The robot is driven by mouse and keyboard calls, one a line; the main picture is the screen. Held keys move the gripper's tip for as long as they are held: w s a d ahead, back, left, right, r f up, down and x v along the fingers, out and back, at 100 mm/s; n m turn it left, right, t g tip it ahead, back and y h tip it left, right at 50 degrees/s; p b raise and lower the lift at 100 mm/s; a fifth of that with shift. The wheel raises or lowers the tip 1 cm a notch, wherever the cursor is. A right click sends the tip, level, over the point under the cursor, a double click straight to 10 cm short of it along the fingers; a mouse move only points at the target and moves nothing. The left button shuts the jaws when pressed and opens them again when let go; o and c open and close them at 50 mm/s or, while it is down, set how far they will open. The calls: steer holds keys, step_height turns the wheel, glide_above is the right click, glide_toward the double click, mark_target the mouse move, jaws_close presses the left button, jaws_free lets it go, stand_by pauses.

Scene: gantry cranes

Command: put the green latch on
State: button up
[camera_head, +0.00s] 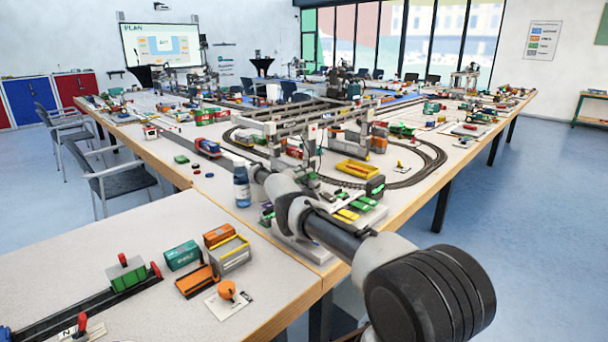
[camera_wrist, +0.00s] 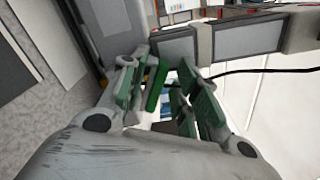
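A green bar-shaped piece (camera_wrist: 157,84), which looks like the green latch, shows in the wrist view between the fingers of my gripper (camera_wrist: 158,92). The fingers have green pads and stand apart. A gap shows between the green piece and the right finger; its left edge lies close to the left finger, and I cannot tell whether they touch. In the head view my arm reaches over the table's near edge, and my gripper cannot be made out clearly there. A board with small green and yellow pieces (camera_head: 346,214) lies just right of my arm.
A grey gantry frame (camera_head: 305,115) stands beyond my arm, inside a dark oval track. A blue-labelled bottle (camera_head: 242,187) stands left of the arm. A yellow tray (camera_head: 357,169) lies beyond it. Orange and teal containers (camera_head: 182,255) stand on the near table. A dark cable (camera_wrist: 265,71) crosses the wrist view.

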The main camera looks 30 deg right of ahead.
mark_target(309, 149)
step_height(309, 149, up, 10)
stand_by(0.8)
